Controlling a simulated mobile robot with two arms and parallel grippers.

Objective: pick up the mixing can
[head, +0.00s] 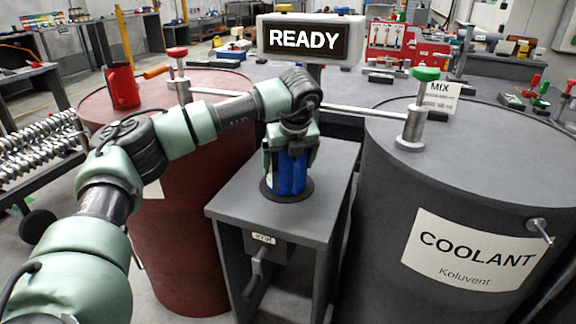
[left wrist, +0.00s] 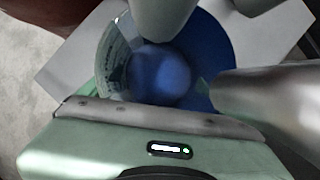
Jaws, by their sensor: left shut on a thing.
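A blue can (head: 287,180), which I take as the mixing can, is upright on a dark round pad on the small grey stand (head: 230,213) between the two barrels. My left gripper (head: 290,157) comes down over it from above and is shut on it. The fingers hide the can's upper sides. In the left wrist view the blue can (left wrist: 160,75) shows from above, close below the gripper, with part of a pale label at its left. I cannot tell any gap under the can. My right gripper is not in view.
A red barrel (head: 185,225) stands left of the stand, with a red container (head: 123,87) and a red-knobbed valve (head: 177,54) on top. A dark coolant barrel (head: 390,220) with a green-knobbed valve (head: 425,74) stands right. Pipes run behind the can, below a READY sign (head: 308,40).

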